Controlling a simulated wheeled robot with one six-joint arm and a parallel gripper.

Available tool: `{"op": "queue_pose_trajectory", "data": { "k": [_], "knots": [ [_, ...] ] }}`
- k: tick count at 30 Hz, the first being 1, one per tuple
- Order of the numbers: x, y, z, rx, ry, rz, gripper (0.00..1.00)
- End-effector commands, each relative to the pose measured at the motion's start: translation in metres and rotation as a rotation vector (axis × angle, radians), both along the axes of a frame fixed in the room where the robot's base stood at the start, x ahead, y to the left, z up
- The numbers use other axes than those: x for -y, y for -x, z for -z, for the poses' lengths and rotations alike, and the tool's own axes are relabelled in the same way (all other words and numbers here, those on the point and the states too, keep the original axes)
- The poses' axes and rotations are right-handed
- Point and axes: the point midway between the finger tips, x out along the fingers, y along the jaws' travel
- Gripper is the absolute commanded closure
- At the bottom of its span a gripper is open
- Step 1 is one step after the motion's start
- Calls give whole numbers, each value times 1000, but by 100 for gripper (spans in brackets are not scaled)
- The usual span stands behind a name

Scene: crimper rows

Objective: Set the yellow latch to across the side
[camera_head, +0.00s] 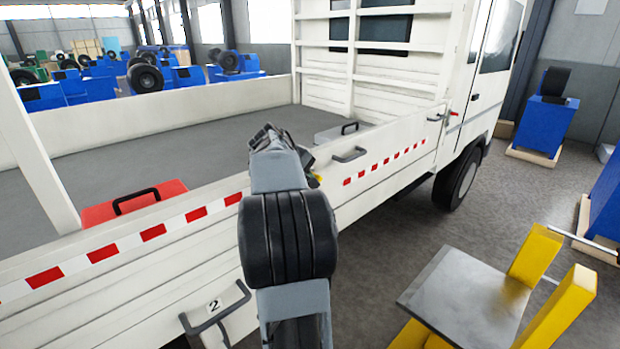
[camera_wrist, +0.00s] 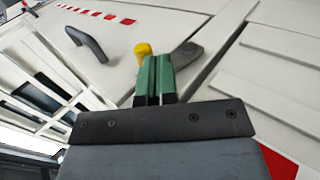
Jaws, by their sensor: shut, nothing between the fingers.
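The yellow latch (camera_wrist: 143,48) shows in the wrist view as a yellow knob just beyond my fingertips. A dark grey piece (camera_wrist: 186,54) lies beside it on the white truck side. In the head view only a small yellow bit of the latch (camera_head: 316,181) shows at the right edge of my arm. My gripper (camera_wrist: 158,60) is shut and empty, its green fingers pressed together. The fingertips overlap the latch's lower edge in the picture; I cannot tell whether they touch it. My arm hides most of the latch in the head view, and its exact angle is unclear.
A grey handle (camera_head: 350,154) on the truck side (camera_head: 400,165) also shows in the wrist view (camera_wrist: 88,42). A red-tipped latch (camera_head: 453,113) is farther right.

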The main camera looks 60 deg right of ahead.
Motion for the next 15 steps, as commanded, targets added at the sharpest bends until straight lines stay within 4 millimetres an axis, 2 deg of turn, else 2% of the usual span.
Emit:
{"op": "queue_pose_trajectory", "data": {
  "k": [5,6,9,15],
  "knots": [
    [-31,-5,1,1,1,-3,100],
    [-35,-7,-10,4,4,-2,100],
    [-46,-10,-27,4,3,0,100],
    [-67,-15,-56,2,2,0,100]
  ]
}}
